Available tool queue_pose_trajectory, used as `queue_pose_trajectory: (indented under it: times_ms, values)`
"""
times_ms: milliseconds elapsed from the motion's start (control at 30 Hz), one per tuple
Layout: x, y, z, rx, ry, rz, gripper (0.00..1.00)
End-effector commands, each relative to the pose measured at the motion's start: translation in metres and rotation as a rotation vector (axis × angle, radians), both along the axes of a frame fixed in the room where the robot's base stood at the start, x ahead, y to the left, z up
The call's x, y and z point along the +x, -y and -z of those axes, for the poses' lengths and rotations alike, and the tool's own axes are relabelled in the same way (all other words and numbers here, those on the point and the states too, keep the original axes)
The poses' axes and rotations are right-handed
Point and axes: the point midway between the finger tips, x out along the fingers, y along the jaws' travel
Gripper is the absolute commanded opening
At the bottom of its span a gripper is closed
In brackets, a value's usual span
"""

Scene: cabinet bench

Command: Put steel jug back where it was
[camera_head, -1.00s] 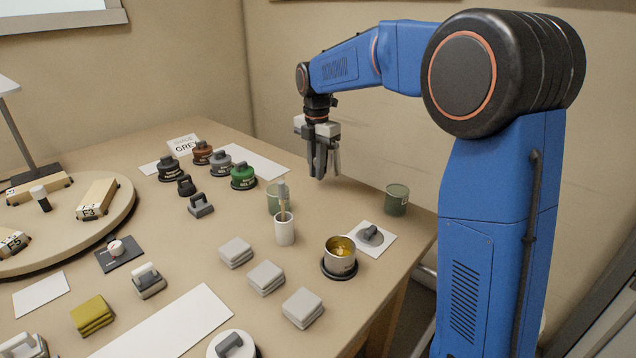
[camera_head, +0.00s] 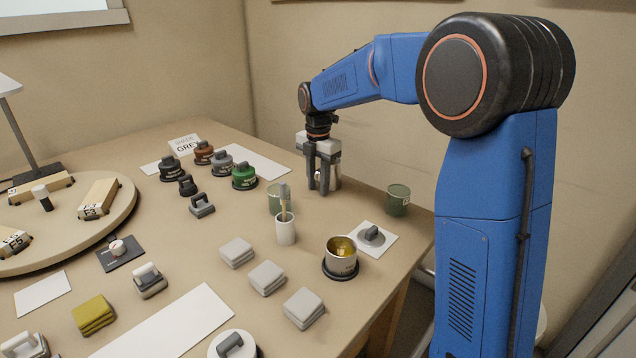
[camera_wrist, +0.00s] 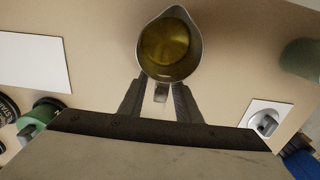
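The steel jug (camera_wrist: 168,50) holds yellow liquid and is seen from above in the wrist view, its spout toward the top. Its handle (camera_wrist: 161,92) points toward my gripper (camera_wrist: 160,98). The fingers stand on either side of the handle, with a gap visible, so my gripper looks open around it. In the head view my gripper (camera_head: 322,190) is low at the back right of the bench. The jug (camera_head: 334,175) is behind its fingers, partly hidden, and looks upright at table level. Contact under its base is not clear.
A green cup (camera_head: 397,201) stands to the right. A white holder (camera_head: 286,229) with a brush and another green cup (camera_head: 273,200) stand in front. A can of yellow liquid (camera_head: 341,257) sits on a dark coaster. Lidded pots, including a green one (camera_head: 244,177), stand left.

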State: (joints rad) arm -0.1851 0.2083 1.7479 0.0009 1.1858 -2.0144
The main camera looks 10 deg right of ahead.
Motion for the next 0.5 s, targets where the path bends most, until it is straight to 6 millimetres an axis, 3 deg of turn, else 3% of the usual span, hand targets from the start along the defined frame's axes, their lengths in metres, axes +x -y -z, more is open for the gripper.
queue_pose_trajectory:
  times_ms: [333, 500]
  values:
    - [0.0, 0.0, -0.003, 0.001, 0.001, 0.0, 0.3]
    - [0.001, 0.0, -0.021, 0.001, 0.003, 0.0, 0.3]
